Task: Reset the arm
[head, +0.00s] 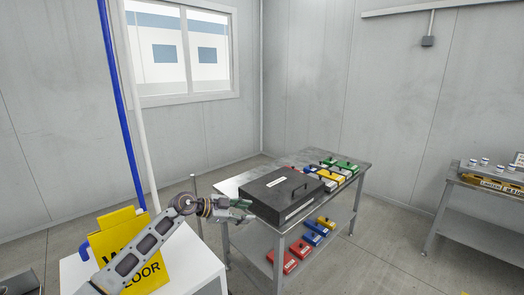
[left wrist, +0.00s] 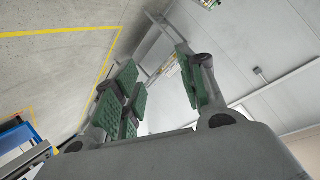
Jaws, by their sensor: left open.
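My left arm comes in from the lower left in the head view and reaches toward the table. I cannot tell in the head view whether the fingers touch the case. My right gripper is not in view.
The metal table (head: 230,186) carries the case and several coloured boxes; red boxes (head: 290,257) and blue boxes (head: 314,236) sit on its lower shelf. Another bench (head: 440,222) is at right, with open floor between.

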